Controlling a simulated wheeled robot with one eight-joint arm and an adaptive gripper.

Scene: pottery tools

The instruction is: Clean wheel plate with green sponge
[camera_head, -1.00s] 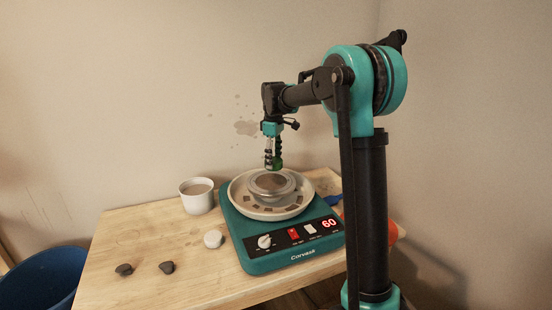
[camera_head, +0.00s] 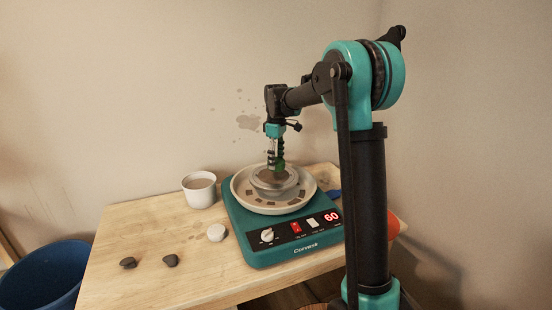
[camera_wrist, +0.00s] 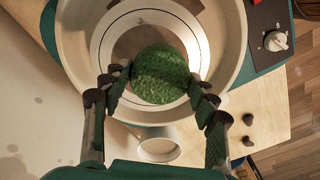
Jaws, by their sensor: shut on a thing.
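The green sponge (camera_wrist: 160,73) is round and sits between the fingers of my gripper (camera_wrist: 160,85) in the wrist view. My gripper (camera_head: 277,165) is shut on it and points down at the wheel plate in the head view. The round grey wheel plate (camera_wrist: 106,48) has a brownish middle and lies in the pale splash pan (camera_head: 240,193) of the teal pottery wheel (camera_head: 240,230). The sponge is over the plate's middle; whether it touches the plate I cannot tell. Several brown patches lie in the pan.
A pale round lump (camera_head: 216,232) and two dark lumps (camera_head: 128,263) (camera_head: 171,260) lie on the wooden table (camera_head: 200,270). A blue bucket (camera_head: 45,275) stands at the lower left. The wheel's display reads 60.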

